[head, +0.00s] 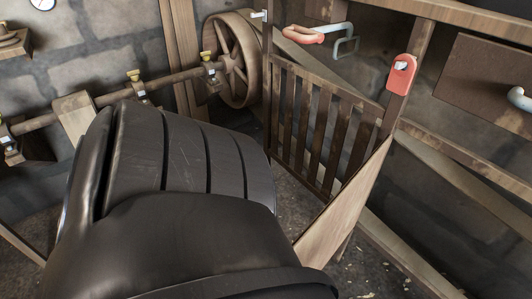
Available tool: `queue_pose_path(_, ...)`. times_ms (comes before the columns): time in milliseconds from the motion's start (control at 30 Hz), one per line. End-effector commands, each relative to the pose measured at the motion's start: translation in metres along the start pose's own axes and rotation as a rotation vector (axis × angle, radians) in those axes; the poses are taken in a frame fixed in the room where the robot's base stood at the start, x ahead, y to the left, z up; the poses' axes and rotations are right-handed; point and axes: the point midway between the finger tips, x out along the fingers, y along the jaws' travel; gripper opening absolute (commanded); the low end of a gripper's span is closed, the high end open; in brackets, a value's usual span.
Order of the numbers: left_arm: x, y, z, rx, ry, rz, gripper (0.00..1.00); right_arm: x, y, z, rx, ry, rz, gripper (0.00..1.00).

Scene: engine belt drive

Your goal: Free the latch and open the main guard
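The slatted wooden guard (318,128) stands right of centre, beside the large spoked wheel. A red latch plate (401,75) with a pale metal peg sits high on the post at the guard's right. A red-orange grip (303,34) on a grey-blue bent bar is above the guard's top rail. I cannot tell whether the latch is engaged, and the guard's lower part is partly hidden by a light wooden board. Neither of my gripper's fingers shows. A large dark padded body, likely my own arm, fills the lower left foreground.
The spoked wheel (234,61) sits on a long shaft (108,97) with yellow-topped bearings at the left. A light wooden board (346,209) slants in front of the guard. A dark wooden panel (480,82) with a grey handle (519,99) is at the right. Sloping beams cross the lower right.

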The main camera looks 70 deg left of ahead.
Motion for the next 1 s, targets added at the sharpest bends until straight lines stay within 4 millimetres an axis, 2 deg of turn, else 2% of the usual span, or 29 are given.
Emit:
queue_pose_path(400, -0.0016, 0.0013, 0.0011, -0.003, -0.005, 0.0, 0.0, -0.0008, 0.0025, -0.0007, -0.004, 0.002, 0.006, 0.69)
queue_pose_path(433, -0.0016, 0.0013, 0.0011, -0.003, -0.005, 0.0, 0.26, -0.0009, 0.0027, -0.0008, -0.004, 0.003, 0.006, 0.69)
queue_pose_path(667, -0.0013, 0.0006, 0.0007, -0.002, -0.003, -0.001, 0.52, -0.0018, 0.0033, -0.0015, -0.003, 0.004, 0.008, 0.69)
queue_pose_path(700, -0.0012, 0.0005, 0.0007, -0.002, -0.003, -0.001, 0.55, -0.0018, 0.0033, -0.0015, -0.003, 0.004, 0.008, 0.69)
queue_pose_path(1000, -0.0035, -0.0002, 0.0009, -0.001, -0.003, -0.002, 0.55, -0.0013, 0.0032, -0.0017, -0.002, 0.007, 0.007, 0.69)
